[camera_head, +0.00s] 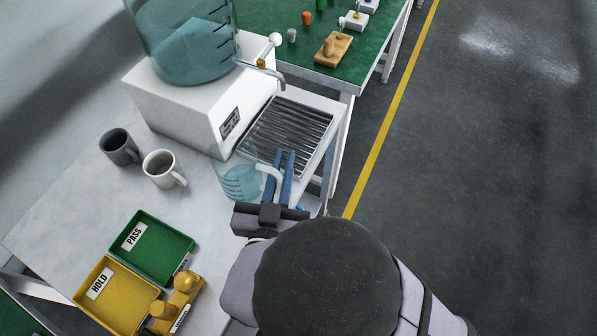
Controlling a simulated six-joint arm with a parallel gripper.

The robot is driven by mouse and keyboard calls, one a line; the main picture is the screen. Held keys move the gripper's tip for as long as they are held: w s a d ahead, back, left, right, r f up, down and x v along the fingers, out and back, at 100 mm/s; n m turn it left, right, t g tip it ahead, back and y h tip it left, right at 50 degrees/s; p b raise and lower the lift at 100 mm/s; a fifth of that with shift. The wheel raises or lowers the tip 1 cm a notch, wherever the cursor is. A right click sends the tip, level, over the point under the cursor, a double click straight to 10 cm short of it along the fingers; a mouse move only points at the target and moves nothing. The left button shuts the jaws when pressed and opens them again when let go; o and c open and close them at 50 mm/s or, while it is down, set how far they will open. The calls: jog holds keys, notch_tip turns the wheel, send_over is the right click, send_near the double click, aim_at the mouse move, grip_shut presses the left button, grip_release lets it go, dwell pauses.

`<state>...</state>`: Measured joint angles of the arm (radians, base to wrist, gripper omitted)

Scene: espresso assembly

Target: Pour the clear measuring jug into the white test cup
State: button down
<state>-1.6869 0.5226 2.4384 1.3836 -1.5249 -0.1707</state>
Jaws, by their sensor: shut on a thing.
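My gripper (284,168) is near the front edge of the white table, just below the drip tray. Its blue fingers are shut on the white handle of the clear measuring jug (240,184). The jug shows bluish contents with pale marks, and part of it is hidden by the gripper. I cannot tell from this view whether its base touches the table. The white test cup (162,169) stands upright to the left of the jug, apart from it, with its handle toward the lower right. A dark grey cup (120,147) stands upright to its left.
A white dispenser (190,108) with a large clear tank (190,45) and a tap (262,66) stands behind. A slatted drip tray (288,133) adjoins it. A green PASS tray (153,248) and yellow HOLD tray (110,295) lie lower left. Yellow stamps (184,290) sit beside them.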

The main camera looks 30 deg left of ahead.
aim_at(247, 150)
jog(key=a, duration=0.1)
jog(key=a+r+n+y, duration=0.1)
jog(key=a, duration=0.1)
jog(key=a+r+n+y, duration=0.1)
jog(key=a, duration=0.1)
jog(key=shift+w+a+r+g+p, duration=0.1)
jog(key=shift+w+a+g+p, duration=0.2)
jog(key=shift+g+p, duration=0.1)
jog(key=shift+s+a+f+n+p, duration=0.1)
jog(key=shift+a+f+n+p, duration=0.15)
jog(key=shift+n+p, duration=0.25)
jog(key=shift+s+a+f+n+p, duration=0.1)
jog(key=shift+a+n+p, duration=0.15)
jog(key=shift+n+p, duration=0.2)
jog(key=shift+s+a+r+n+g+p, duration=0.15)
jog(key=shift+a+n+g+p, duration=0.25)
jog(key=shift+a+n+p, duration=0.45)
jog(key=shift+d+f, duration=0.1)
jog(key=shift+f, duration=0.1)
jog(key=shift+d+f, duration=0.1)
jog(key=shift+d, duration=0.05)
